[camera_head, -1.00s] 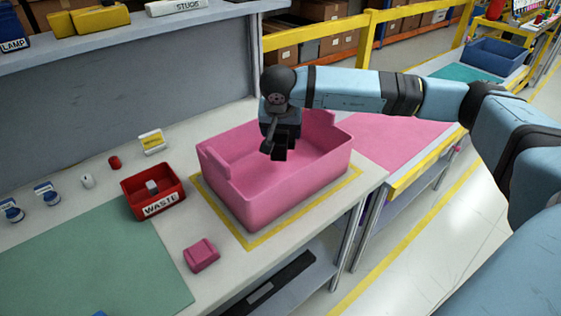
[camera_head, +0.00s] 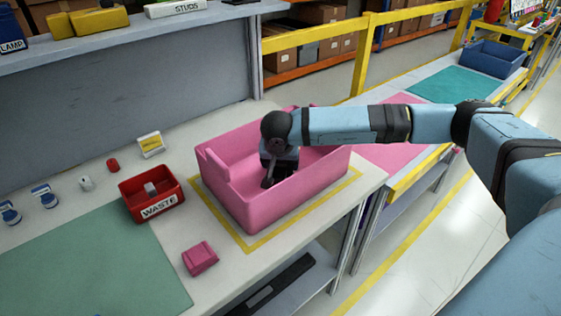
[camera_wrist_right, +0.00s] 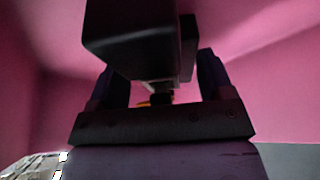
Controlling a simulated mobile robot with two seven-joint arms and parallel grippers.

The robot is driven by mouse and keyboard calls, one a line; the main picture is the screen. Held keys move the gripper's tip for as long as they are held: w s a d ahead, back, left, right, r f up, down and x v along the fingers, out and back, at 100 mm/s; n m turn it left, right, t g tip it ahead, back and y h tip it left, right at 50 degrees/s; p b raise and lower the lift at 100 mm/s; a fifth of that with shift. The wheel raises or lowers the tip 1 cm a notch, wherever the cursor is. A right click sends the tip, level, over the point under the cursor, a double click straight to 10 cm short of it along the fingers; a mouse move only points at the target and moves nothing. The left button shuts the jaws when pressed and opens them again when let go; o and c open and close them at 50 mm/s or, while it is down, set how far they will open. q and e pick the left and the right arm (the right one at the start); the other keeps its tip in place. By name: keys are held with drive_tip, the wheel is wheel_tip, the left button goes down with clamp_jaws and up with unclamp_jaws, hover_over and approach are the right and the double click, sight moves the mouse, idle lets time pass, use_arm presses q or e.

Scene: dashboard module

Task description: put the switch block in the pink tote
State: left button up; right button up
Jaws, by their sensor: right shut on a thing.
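The pink tote (camera_head: 295,203) stands on the bench inside a yellow outline, open at the top. My right gripper (camera_head: 268,180) reaches down into the tote, below its rim. It is shut on a dark block, which I take to be the switch block (camera_wrist_right: 140,42); the block fills the space between the fingers in the right wrist view. Pink tote walls surround it there. In the head view the block can hardly be told from the dark gripper, and whether it touches the tote floor is hidden. My left gripper is not in view.
A red waste bin (camera_head: 153,194) with a small pale piece in it stands left of the tote. A small pink block (camera_head: 200,258) lies in front. A green mat (camera_head: 90,265) covers the front left. Small parts and a yellow-and-white card (camera_head: 151,145) stand behind.

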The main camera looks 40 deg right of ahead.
drive_tip(key=o, duration=0.6)
drive_tip(key=shift+f, duration=0.2)
drive_tip(key=o, duration=0.4)
drive_tip(key=shift+r, duration=0.1)
drive_tip(key=shift+r, duration=0.15)
drive_tip(key=v, duration=1.2)
drive_tip(key=shift+p, duration=0.4)
